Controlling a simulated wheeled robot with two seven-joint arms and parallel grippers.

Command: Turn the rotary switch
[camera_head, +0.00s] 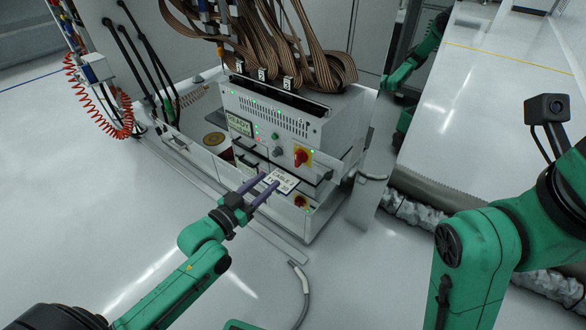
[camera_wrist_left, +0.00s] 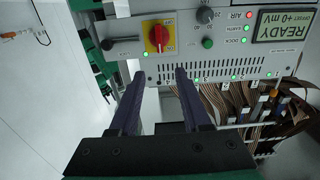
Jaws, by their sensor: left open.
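The rotary switch (camera_head: 301,157) is a red knob on a yellow plate, on the front panel of the white test handler (camera_head: 330,130). In the left wrist view the switch (camera_wrist_left: 158,36) appears upside down, just beyond my fingertips and between their lines. My left gripper (camera_head: 267,185) is open and empty in front of the panel, below and left of the switch in the head view. Its two dark purple fingers (camera_wrist_left: 160,74) are apart and do not appear to touch the switch. My right arm is at the right edge; its gripper is out of view.
A READY display (camera_head: 240,124) and a small grey knob (camera_head: 278,151) are left of the switch. Brown ribbon cables (camera_head: 290,45) rise above the handler. A grey cable (camera_head: 301,285) lies on open floor.

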